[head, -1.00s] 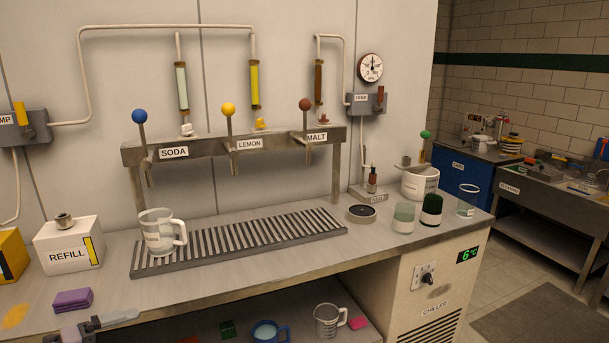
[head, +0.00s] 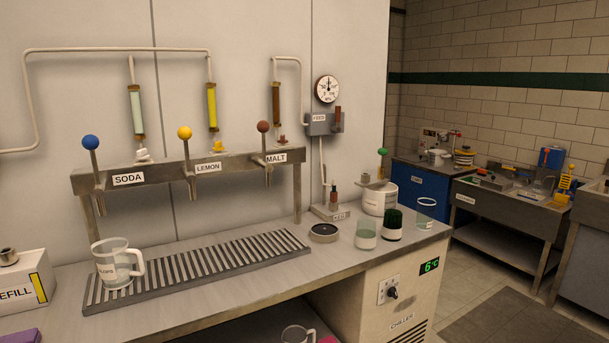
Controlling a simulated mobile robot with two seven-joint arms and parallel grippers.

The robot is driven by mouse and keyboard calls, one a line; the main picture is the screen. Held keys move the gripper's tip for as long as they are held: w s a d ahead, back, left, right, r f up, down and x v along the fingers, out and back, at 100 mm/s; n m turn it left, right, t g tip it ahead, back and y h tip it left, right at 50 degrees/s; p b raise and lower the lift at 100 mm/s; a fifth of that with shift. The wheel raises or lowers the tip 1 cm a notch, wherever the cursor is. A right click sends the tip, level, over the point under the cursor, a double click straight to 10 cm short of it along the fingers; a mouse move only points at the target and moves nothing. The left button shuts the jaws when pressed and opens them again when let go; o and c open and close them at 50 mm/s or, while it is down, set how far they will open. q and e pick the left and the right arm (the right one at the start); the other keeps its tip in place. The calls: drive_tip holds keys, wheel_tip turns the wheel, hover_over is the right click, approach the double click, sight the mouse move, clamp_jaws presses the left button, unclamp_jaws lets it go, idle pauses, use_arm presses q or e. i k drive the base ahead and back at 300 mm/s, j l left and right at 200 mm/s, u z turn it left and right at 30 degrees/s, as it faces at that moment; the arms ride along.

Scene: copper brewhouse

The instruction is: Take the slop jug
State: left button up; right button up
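A clear glass jug (head: 117,264) with a handle on its right side stands upright on the left end of the ribbed drip tray (head: 212,273), below the soda tap. Small lettering on its left side looks like "SLOPS", but it is too small to read surely. Neither of my grippers shows in the head view.
The tap rack (head: 228,163) with soda, lemon and malt levers stands behind the tray. Right of it on the counter are a dark round disc (head: 324,232), a clear glass (head: 366,235), a dark green glass (head: 393,225) and a white pot (head: 379,199). The front counter strip is clear.

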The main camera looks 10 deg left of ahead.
sight(112, 257)
drive_tip(key=k+j+u, duration=0.1)
drive_tip(key=u, duration=1.25)
